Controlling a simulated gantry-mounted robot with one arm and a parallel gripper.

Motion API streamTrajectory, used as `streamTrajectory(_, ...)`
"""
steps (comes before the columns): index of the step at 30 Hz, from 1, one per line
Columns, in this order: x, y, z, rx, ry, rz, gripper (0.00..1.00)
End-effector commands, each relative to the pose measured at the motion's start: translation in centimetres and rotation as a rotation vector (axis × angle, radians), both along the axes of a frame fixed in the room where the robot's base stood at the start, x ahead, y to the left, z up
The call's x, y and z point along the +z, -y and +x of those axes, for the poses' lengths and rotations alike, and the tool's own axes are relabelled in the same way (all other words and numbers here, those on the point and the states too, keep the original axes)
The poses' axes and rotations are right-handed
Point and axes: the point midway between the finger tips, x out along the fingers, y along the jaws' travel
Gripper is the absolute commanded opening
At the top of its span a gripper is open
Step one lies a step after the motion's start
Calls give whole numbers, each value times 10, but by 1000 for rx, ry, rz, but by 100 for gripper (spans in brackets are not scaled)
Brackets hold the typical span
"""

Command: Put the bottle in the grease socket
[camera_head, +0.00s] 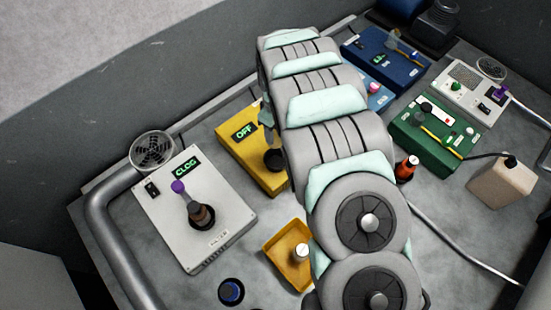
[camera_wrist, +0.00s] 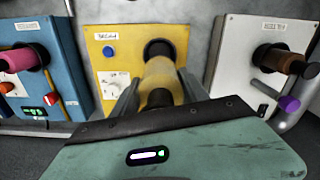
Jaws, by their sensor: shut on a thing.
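In the wrist view, my gripper (camera_wrist: 158,88) is shut on a pale yellow cylinder (camera_wrist: 162,76). Its far end meets a dark round collar on a yellow box (camera_wrist: 105,45); I cannot tell whether it is fixed there. I cannot tell which is the bottle, nor identify the grease socket.
Blue (camera_head: 388,65), green (camera_head: 433,140) and white boxes stand right of my arm. A beige canister (camera_head: 502,183) stands far right. A thick pipe (camera_head: 105,235) runs along the left.

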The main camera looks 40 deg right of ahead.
Motion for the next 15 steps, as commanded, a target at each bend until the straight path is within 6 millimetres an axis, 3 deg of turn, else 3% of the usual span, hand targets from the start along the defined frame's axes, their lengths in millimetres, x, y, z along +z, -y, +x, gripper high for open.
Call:
streamTrajectory(1,-18,0,-1,-1,-3,3,0)
streamTrajectory(15,-96,-1,1,-1,1,2,0)
